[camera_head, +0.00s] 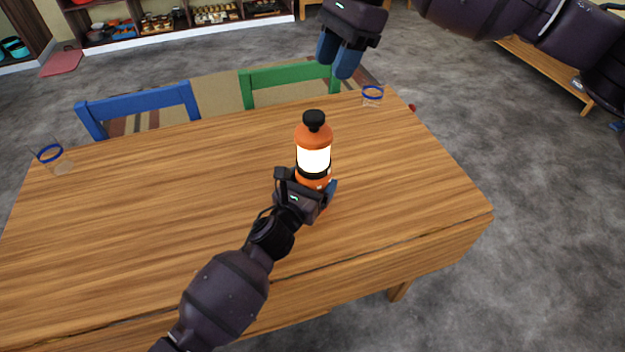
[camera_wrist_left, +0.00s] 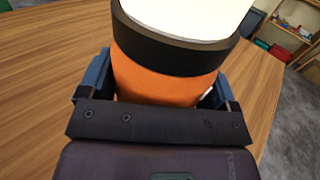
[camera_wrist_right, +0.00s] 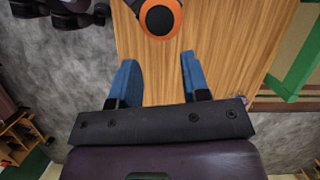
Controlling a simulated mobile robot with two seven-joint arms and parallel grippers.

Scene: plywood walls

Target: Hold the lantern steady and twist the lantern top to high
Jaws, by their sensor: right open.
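The lantern (camera_head: 314,137) stands upright on the wooden table, orange with a brightly glowing white band and a black knob on its top (camera_head: 314,118). My left gripper (camera_head: 316,188) is shut around its orange base, with a blue finger on each side, as the left wrist view shows (camera_wrist_left: 165,80). My right gripper (camera_head: 337,68) is open and empty, above and beyond the lantern near the table's far side. In the right wrist view, the lantern's black top and orange shoulder (camera_wrist_right: 160,18) show ahead of the spread fingers (camera_wrist_right: 160,60).
The wooden table (camera_head: 150,220) is mostly clear around the lantern. A blue-rimmed glass (camera_head: 372,96) stands near the far right corner and another (camera_head: 54,158) at the far left. A blue chair (camera_head: 140,104) and a green chair (camera_head: 290,76) stand along the far edge.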

